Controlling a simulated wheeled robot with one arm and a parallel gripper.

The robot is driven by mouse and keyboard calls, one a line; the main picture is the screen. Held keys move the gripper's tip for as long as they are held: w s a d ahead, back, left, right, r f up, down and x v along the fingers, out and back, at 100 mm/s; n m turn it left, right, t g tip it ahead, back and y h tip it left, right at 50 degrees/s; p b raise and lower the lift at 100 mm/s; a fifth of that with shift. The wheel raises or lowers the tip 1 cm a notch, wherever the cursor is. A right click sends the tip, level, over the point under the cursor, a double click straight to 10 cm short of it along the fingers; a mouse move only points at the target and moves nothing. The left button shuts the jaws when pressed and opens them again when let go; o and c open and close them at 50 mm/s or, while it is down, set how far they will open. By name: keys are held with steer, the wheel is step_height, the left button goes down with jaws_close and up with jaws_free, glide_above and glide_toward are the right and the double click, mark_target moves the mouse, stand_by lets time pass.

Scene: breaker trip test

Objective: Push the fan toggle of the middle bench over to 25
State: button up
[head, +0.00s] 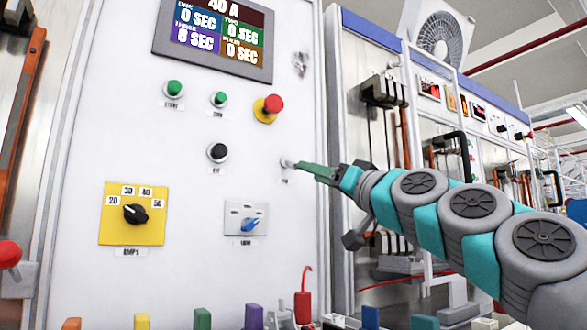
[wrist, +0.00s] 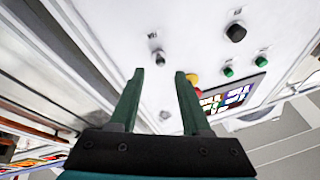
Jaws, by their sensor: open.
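The middle bench's white panel (head: 185,285) faces me. A small metal toggle (head: 286,162) sticks out near the panel's right edge, with a small label under it that I cannot read clearly. I take it for the fan toggle; it also shows in the wrist view (wrist: 157,57), beyond and between the fingertips. No 25 marking is legible beside it. My gripper (head: 302,167) comes in from the right, its green fingertips very close to the toggle in the head view. In the wrist view the fingers (wrist: 157,76) are apart with nothing between them. I cannot tell whether they touch the toggle.
A black knob (head: 218,152), green buttons (head: 174,88) and a red stop button (head: 271,104) are nearby. Below are a yellow amps dial (head: 110,228) and a blue-handled switch (head: 250,224). A display (head: 214,32) sits above. Another bench (head: 368,35) stands behind my arm.

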mark_target(291, 165)
steer(key=p+x, duration=0.1)
steer(key=x, duration=0.5)
steer(key=shift+w, duration=0.1)
jaws_close()
stand_by(0.4)
